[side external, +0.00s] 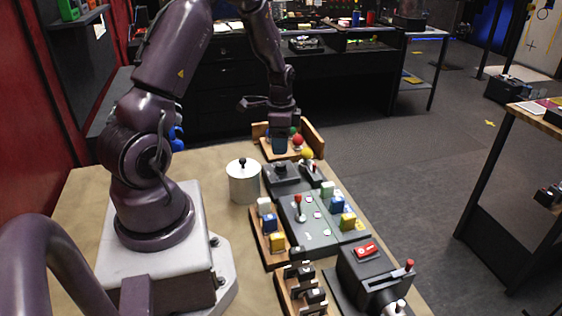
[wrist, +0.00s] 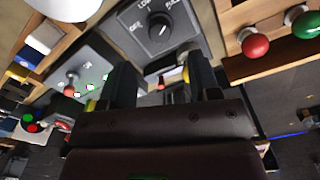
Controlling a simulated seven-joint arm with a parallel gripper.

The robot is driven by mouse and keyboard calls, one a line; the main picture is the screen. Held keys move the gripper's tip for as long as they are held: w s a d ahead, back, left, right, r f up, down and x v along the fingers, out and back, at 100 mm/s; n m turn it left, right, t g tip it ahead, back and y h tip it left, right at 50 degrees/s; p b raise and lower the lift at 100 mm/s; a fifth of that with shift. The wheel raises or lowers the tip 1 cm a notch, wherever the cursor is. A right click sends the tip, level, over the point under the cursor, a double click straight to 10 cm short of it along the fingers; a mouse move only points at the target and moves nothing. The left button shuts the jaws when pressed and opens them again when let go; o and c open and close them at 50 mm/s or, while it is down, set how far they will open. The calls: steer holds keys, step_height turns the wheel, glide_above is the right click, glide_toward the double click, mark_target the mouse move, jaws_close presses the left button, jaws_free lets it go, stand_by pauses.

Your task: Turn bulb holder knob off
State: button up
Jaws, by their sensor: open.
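The knob (wrist: 160,28) is a black dial on a grey box, marked OFF, LOW and FULL, near the top centre of the wrist view. Which mark it points at is unclear. In the side view the knob box (side external: 284,180) sits on the table just in front of my gripper (side external: 280,146). In the wrist view the two dark fingers of my gripper (wrist: 160,80) are spread apart with nothing held between them. The knob shows beyond the fingertips, apart from them. The bulb itself cannot be clearly made out.
A wooden rack (side external: 311,135) with red and green balls stands close behind my gripper. A white lidded canister (side external: 243,184) is left of the knob box. A grey panel (side external: 297,208) with a red-topped lever and a red rocker-switch box (side external: 366,250) are nearer the camera.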

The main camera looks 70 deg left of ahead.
mark_target(281, 164)
step_height(281, 164, down, 7)
steer(key=shift+r, duration=0.1)
stand_by(0.3)
steer(key=c, duration=0.9)
